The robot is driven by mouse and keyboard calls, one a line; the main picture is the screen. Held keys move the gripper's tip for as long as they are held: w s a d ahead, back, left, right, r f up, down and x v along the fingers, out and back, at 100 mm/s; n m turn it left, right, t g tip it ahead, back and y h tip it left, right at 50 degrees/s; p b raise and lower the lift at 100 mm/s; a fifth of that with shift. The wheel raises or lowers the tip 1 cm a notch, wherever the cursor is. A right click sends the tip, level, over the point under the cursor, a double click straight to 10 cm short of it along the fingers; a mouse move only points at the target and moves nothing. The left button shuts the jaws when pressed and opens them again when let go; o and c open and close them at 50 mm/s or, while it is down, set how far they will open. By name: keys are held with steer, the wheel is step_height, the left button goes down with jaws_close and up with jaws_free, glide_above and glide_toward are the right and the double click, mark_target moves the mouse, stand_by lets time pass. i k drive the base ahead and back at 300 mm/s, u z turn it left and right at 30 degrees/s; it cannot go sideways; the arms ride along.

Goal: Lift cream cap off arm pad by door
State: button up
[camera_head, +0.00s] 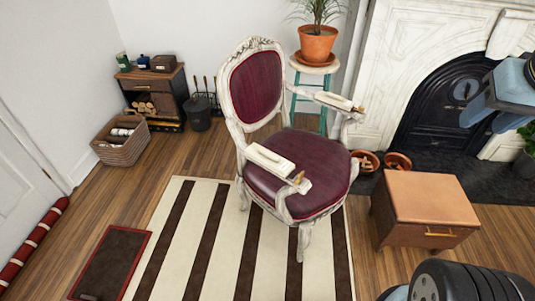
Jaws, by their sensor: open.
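A white carved armchair (236,124) with a dark red seat and back stands on a striped rug. A cream cap (269,159) lies along its near armrest, on the door side. A similar cream cap (334,101) lies on the far armrest, towards the fireplace. Any pad under either cap is hidden. A small brown piece shows at the front end of each armrest. My gripper (486,121) is at the upper right, in front of the fireplace, open and well apart from the chair. Nothing shows between its fingers.
The white door (24,175) is at the left. A brown side table (425,206) and terracotta pots (397,163) stand right of the chair. A potted plant (317,43) on a stool is behind it. A wicker basket (122,150) and low cabinet (153,91) stand back left. The striped rug (222,238) is clear in front.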

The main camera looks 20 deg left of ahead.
mark_target(276, 164)
steer(key=u, duration=0.05)
steer(key=k, duration=1)
steer(key=u, duration=0.4)
steer(key=i, duration=1)
steer(key=z, duration=0.1)
